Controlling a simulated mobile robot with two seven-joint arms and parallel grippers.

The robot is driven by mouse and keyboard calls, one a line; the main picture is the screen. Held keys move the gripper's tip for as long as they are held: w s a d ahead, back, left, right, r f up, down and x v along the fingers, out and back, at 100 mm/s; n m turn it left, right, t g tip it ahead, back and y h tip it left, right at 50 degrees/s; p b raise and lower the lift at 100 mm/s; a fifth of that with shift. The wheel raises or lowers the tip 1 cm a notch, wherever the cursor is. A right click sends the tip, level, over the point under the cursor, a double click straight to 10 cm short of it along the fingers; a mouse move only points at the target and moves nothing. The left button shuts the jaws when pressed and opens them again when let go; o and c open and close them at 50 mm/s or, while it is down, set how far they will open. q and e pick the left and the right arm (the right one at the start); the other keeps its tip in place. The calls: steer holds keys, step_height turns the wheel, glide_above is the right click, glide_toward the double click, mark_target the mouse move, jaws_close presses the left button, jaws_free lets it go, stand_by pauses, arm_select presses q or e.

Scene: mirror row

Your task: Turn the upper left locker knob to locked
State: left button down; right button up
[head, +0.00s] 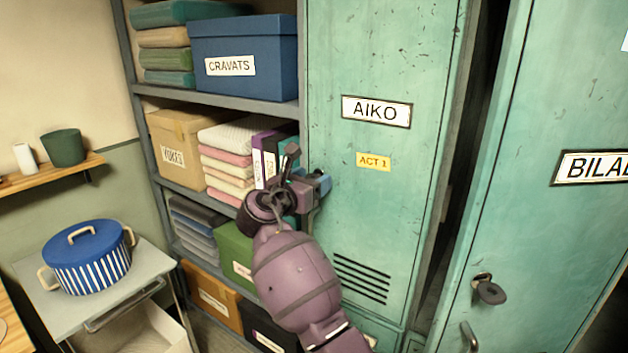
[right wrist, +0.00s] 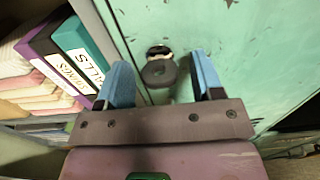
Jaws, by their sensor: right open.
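The upper left locker, labelled AIKO (head: 376,111), has a worn green door. Its dark knob (right wrist: 159,72) shows in the right wrist view below a small plate with a dark slot. In the head view my gripper hides this knob. My right gripper (head: 312,183) is open at the left edge of that door. In the right wrist view its two blue fingers (right wrist: 163,80) stand on either side of the knob, with gaps visible. I cannot tell how deep the knob sits between them. My left gripper is not in view.
Shelves with a blue CRAVATS box (head: 244,85), folded cloth and binders (right wrist: 72,62) stand close left of the door. The BILAL locker (head: 560,80) with its own knob (head: 488,290) is at right. A blue striped pot (head: 90,262) sits on a cart at left.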

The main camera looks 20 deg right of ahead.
steer(key=shift+a, duration=0.1)
steer(key=shift+c, duration=0.7)
steer(key=c, duration=0.8)
